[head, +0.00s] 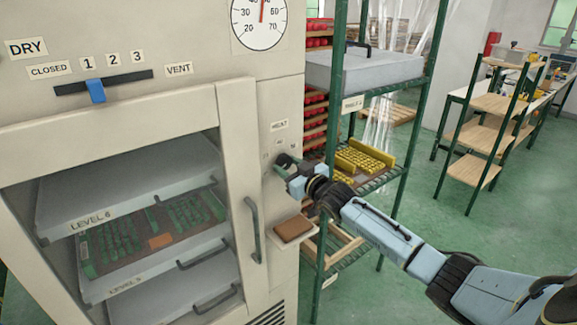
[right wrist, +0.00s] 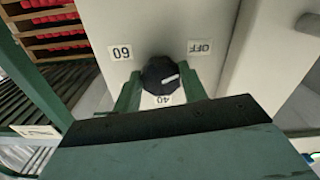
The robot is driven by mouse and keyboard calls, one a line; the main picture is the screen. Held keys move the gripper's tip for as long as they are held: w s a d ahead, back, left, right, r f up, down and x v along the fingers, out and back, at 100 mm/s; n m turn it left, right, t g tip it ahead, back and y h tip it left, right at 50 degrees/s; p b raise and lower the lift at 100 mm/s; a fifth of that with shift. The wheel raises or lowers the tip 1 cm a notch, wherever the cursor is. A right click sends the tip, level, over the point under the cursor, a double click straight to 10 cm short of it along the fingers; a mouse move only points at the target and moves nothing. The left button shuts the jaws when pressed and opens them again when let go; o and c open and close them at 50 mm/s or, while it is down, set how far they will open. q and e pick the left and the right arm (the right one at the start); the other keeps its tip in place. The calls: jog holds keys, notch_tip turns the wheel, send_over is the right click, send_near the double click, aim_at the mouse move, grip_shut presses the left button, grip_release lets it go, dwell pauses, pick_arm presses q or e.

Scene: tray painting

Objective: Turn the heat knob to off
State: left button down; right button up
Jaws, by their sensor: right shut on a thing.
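The heat knob (right wrist: 158,72) is a dark round knob with a white mark, on the cream front of the drying cabinet (head: 232,130). In the right wrist view its mark points right, between the "OFF" label (right wrist: 200,47) and the "40" label (right wrist: 165,99). My right gripper (right wrist: 160,87) has its green fingers on both sides of the knob and is shut on it. In the head view my right gripper (head: 287,170) is at the panel below the "HEAT" label (head: 279,125) and hides most of the knob. My left gripper is out of view.
The cabinet door's handle (head: 253,230) and a small brown-topped ledge (head: 293,229) are close to my right gripper. A green-framed rack (head: 335,120) with yellow items stands just right of the cabinet. A vent slider with a blue tab (head: 96,91) is at upper left.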

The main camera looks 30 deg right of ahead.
jog(key=shift+n, duration=0.7)
jog(key=o, duration=1)
jog(key=s, duration=0.9)
jog(key=s+d, duration=0.1)
jog(key=s, duration=0.3)
jog(key=shift+s, duration=0.2)
